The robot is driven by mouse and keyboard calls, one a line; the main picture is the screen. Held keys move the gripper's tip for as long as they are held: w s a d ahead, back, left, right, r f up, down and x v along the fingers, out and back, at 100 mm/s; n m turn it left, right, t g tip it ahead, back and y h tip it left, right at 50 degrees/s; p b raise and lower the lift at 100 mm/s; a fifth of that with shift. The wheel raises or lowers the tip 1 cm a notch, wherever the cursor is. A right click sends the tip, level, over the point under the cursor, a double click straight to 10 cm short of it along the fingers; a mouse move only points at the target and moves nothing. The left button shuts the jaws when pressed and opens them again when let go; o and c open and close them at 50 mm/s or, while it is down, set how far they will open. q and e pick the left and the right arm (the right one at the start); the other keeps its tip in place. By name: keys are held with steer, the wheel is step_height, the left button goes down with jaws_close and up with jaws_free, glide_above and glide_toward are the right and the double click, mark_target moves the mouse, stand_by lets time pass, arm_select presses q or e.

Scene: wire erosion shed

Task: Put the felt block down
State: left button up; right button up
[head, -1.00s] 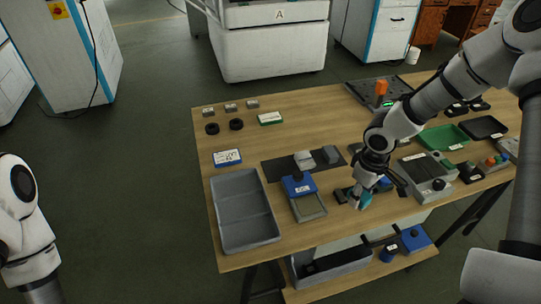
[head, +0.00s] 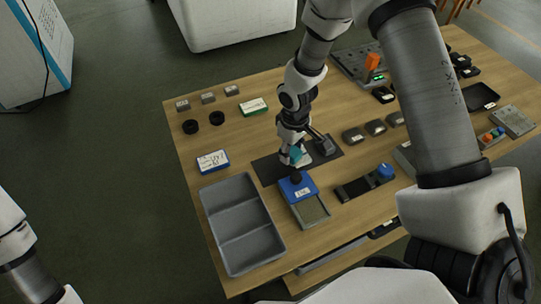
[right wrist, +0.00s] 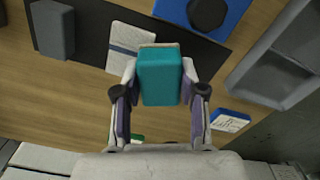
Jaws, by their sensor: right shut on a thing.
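My right gripper (head: 293,160) is shut on a teal block, the felt block (head: 296,153), over the dark mat. In the right wrist view the block (right wrist: 160,77) sits squarely between the two fingers (right wrist: 160,90). I cannot tell whether it is above the surface or touching it. The dark mat (head: 267,171) lies behind the blue-topped box and bears a dark grey block (head: 325,147) at its right. A pale block (right wrist: 130,47) also lies on the mat, beside the held block in the wrist view. Only part of my left arm shows at the lower left; its gripper is out of view.
A blue-topped box with a black knob (head: 299,189) stands just in front of the mat. A grey compartment tray (head: 208,227) is at the left front, and a blue-edged label box (head: 213,162) behind it.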

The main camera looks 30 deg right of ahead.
glide_above(271, 169)
steer(key=shift+s+d+f+p, duration=0.1)
steer(key=shift+s+f+p, duration=0.1)
steer(key=shift+p, duration=0.25)
step_height(271, 169, down, 3)
steer(key=shift+w+f+p, duration=0.15)
steer(key=shift+f+p, duration=0.05)
steer(key=shift+p, duration=0.25)
steer(key=shift+f, duration=0.25)
steer(key=o, duration=1.1)
